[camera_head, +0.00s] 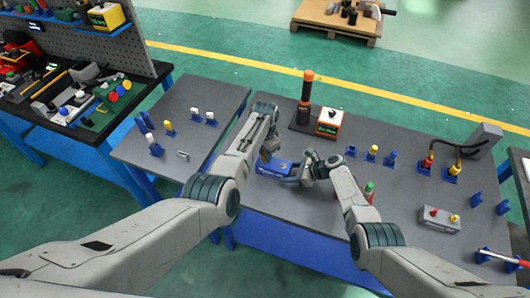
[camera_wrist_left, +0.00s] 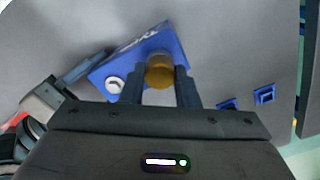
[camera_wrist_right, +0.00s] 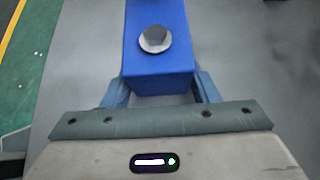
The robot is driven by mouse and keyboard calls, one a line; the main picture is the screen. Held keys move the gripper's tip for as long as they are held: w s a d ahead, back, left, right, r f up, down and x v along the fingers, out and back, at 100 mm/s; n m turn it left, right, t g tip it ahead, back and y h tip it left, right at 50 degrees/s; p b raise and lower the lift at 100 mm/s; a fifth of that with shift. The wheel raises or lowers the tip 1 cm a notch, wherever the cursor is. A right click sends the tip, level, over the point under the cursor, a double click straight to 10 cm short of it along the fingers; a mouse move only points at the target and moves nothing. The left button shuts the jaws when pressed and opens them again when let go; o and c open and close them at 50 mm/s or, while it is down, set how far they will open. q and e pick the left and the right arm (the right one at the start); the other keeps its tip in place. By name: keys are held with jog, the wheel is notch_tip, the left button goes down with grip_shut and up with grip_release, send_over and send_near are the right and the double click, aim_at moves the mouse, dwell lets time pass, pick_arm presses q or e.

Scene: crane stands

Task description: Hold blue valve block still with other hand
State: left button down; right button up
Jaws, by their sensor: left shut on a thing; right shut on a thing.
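The blue valve block (camera_head: 273,169) lies on the near left part of the grey table. A round brass-coloured cap (camera_wrist_left: 160,73) stands on its top, and a pale round fitting (camera_wrist_left: 114,85) sits nearer one end. My left gripper (camera_wrist_left: 160,88) is above the block with its fingers on both sides of the cap, shut on it. My right gripper (camera_head: 297,179) is at the block's right end. In the right wrist view the fingers (camera_wrist_right: 160,92) flank the block's end, shut on it, with a grey round fitting (camera_wrist_right: 155,40) on top. The fingertips are partly hidden.
Behind the block are an orange-topped black tool (camera_head: 305,97) and an orange-and-white box (camera_head: 328,122). Small blue holders with coloured pieces (camera_head: 372,153) stand to the right. A green-topped red bottle (camera_head: 368,190) is beside my right arm. A side table (camera_head: 205,99) is at left.

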pick_arm(q)
jog(key=shift+m, duration=1.1)
jog(key=shift+m, duration=0.8)
jog(key=m, duration=0.3)
jog(key=shift+m, duration=0.3)
jog(key=shift+m, duration=0.6)
jog(key=c, duration=1.5)
grip_release()
jog(key=shift+m, duration=0.5)
jog(key=o, duration=0.5)
jog(key=shift+c, duration=0.2)
